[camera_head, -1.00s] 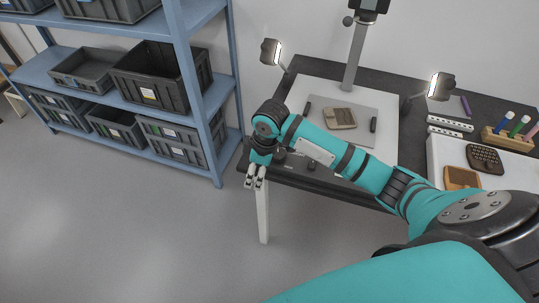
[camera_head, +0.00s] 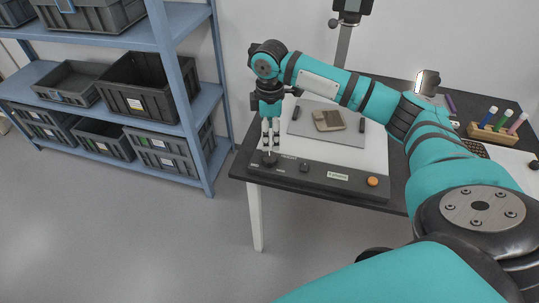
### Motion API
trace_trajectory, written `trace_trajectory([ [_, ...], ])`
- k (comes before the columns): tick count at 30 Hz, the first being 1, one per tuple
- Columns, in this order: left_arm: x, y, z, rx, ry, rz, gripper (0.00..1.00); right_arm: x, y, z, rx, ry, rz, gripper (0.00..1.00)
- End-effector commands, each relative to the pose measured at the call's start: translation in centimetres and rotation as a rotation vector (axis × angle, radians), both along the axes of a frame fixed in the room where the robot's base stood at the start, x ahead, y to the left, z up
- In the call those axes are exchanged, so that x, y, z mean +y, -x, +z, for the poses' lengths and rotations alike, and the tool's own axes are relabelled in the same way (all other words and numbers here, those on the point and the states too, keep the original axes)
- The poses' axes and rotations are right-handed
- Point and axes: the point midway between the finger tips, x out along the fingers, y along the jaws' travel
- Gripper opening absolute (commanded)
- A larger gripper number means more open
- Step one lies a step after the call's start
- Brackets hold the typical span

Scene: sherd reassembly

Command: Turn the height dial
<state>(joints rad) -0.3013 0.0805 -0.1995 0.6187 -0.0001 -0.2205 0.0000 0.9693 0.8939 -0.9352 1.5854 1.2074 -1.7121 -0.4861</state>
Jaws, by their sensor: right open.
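A dark control panel (camera_head: 328,178) runs along the front of the copy stand on the table. It carries a black dial (camera_head: 269,159) at its left end, a second black knob (camera_head: 304,167) and an orange button (camera_head: 372,181). The labels are too small to read, so I cannot tell which dial is for height. My right gripper (camera_head: 270,149) points down with its fingers apart, right over the left dial. Its fingertips are at or just above the dial; contact cannot be made out. My left gripper is out of view.
A sherd (camera_head: 328,121) lies on the grey mat (camera_head: 350,132) behind the panel, under the stand's column (camera_head: 342,45). A lamp (camera_head: 428,83) and a marker holder (camera_head: 493,134) stand to the right. Blue shelves (camera_head: 181,112) with grey bins are left; the floor before the table is clear.

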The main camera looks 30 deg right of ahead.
Motion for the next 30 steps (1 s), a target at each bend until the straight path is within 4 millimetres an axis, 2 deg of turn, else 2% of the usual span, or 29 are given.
trace_trajectory([
  [1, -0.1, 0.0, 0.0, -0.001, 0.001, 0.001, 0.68, 0.0, 0.1, -1.3, 0.005, 0.001, -0.001, 0.68],
  [6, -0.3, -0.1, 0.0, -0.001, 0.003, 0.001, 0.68, 0.0, 0.1, -4.9, 0.003, 0.001, -0.002, 0.68],
  [13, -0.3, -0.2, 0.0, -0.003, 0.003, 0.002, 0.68, 0.1, 0.0, -8.5, 0.001, -0.001, 0.0, 0.68],
  [18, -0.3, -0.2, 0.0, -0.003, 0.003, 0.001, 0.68, 0.0, 0.0, -9.6, -0.001, 0.001, 0.0, 0.68],
  [26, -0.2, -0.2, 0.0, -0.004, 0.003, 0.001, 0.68, 0.0, 0.0, -9.7, -0.002, 0.001, 0.0, 0.68],
  [27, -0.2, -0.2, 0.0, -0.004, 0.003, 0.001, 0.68, 0.0, 0.0, -9.7, -0.002, 0.001, 0.0, 0.67],
  [30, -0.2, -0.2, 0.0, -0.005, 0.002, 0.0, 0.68, 0.0, 0.0, -9.7, -0.002, 0.001, 0.0, 0.54],
])
